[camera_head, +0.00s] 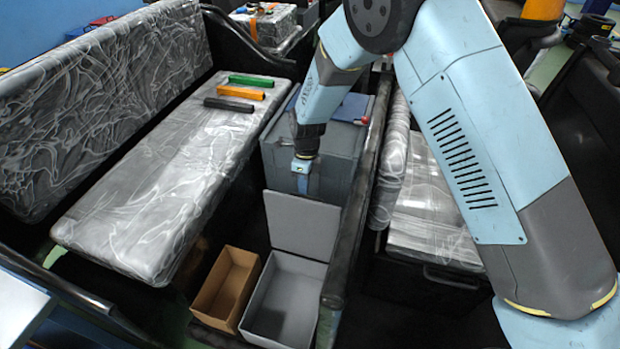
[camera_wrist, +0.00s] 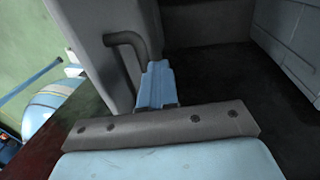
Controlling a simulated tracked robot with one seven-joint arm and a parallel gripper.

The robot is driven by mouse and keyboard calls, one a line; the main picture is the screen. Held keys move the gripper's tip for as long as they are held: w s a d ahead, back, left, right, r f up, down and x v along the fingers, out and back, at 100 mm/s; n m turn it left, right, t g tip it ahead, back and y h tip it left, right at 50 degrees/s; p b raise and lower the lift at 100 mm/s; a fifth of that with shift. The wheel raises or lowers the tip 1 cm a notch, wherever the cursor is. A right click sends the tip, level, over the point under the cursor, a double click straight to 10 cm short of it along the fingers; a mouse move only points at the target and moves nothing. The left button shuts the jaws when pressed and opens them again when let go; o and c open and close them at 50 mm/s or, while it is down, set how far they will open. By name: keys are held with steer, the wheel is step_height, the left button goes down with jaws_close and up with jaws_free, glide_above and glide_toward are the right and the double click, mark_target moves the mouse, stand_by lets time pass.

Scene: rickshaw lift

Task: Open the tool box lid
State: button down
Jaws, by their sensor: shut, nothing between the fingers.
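A light grey open box (camera_head: 285,300), which looks like the tool box, stands on the floor. A flat grey panel (camera_head: 305,228), apparently its lid, stands raised at the box's far edge. My gripper (camera_head: 302,184) points down just behind the panel's top edge, in front of a larger grey block. In the wrist view the closed, empty fingers (camera_wrist: 157,72) are beside a grey panel (camera_wrist: 97,28) with a dark bent handle (camera_wrist: 128,42). Whether the fingers touch the panel or handle, I cannot tell. The box's hinge side is partly hidden.
A brown open box (camera_head: 225,285) stands left of the grey one. The grey block (camera_head: 345,155) is close behind my gripper. A wrapped seat (camera_head: 150,205) with green, orange and black bars is at left. A dark rail (camera_head: 350,240) borders the right.

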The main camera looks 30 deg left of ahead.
steer(key=s, duration=0.3)
steer(key=s+d+r, duration=0.1)
steer(key=shift+s, duration=0.4)
steer(key=w+r, duration=0.4)
steer(key=r, duration=0.7)
steer(key=shift+a, duration=0.3)
